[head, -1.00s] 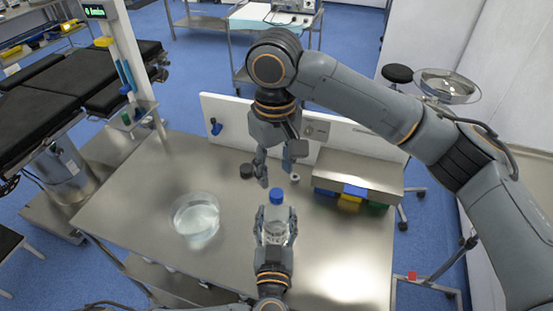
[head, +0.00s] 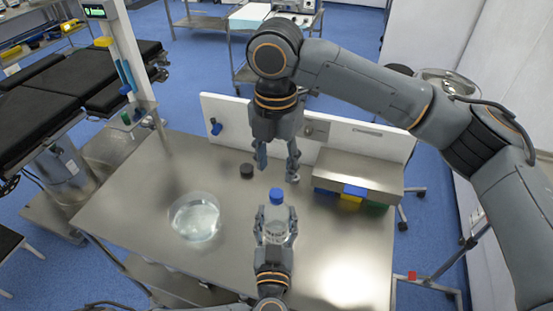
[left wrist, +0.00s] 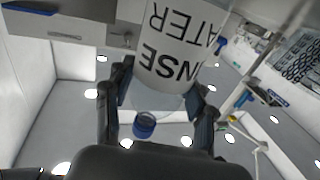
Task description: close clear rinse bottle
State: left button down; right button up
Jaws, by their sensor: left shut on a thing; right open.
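The clear rinse bottle (head: 275,232) stands upright near the table's front, with a blue cap (head: 277,195) at its top. Whether the cap is tight I cannot tell. My left gripper (head: 275,222) is shut around the bottle's body from the front. In the left wrist view the bottle's printed label (left wrist: 175,45) appears upside down, with the blue cap (left wrist: 145,125) below it, between the fingers. My right gripper (head: 278,163) points down, open and empty, behind and above the cap, apart from it.
A clear round bowl of liquid (head: 195,217) stands left on the steel table (head: 140,190). A small black round piece (head: 247,170) lies behind the bottle. A steel shelf (head: 350,172) with coloured bins (head: 352,196) is back right. The table's front right is clear.

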aim_at(276, 193)
jog(key=n, duration=0.6)
jog(key=shift+r+n, duration=0.2)
jog(key=shift+n, duration=0.2)
jog(key=shift+f, duration=0.15)
jog(key=shift+f, duration=3.85)
grip_shut()
